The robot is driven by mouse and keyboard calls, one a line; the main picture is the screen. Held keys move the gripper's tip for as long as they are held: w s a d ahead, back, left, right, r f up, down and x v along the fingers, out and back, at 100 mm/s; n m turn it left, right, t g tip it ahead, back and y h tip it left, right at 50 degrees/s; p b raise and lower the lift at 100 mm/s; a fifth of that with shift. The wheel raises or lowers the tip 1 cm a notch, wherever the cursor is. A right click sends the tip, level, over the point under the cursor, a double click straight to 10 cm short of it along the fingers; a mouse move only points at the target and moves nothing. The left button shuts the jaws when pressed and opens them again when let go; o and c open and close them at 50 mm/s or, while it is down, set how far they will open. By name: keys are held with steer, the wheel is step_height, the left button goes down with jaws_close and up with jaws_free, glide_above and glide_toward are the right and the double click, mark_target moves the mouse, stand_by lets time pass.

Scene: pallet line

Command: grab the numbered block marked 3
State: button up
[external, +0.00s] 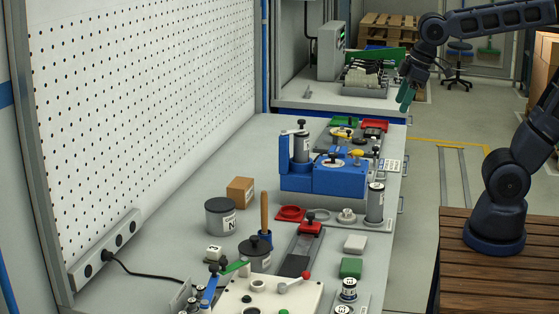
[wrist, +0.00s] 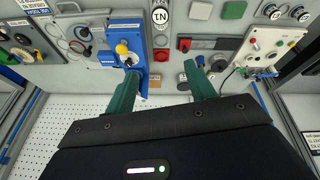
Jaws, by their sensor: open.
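A small white cube (external: 214,253) with a dark mark, likely the block marked 3, sits at the near left of the bench in the external view. The mark is too small to read surely. I cannot pick the cube out in the wrist view. My gripper (external: 405,93) is raised at the far end of the bench in the external view, well away from the cube. In the wrist view my gripper (wrist: 162,82) has its two green fingers apart, with nothing held between them.
A blue fixture (external: 325,180) stands mid-bench. A grey jar marked N (external: 220,217), a cardboard box (external: 240,191) and a dark-lidded jar (external: 258,250) stand around the left side. A white panel with knobs (external: 270,295) lies nearest. Bare bench shows left of the jars.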

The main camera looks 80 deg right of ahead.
steer(key=w+a+n+g, duration=0.1)
steer(key=w+a+n, duration=0.4)
steer(key=w, duration=0.9)
steer(key=n+g, duration=0.3)
steer(key=n, duration=0.7)
glide_above(214, 248)
steer(key=f, duration=3)
steer(key=shift+s+a+f, duration=0.15)
steer(key=shift+s+a, duration=0.1)
steer(key=shift+s, duration=0.1)
steer(key=shift+w+d+f, duration=0.1)
steer(key=shift+w+f, duration=0.1)
steer(key=shift+f, duration=1.15)
steer(key=shift+w+d+f, duration=0.1)
steer(key=shift+w+f, duration=0.05)
steer(key=shift+f, duration=1.15)
steer(key=c, duration=0.8)
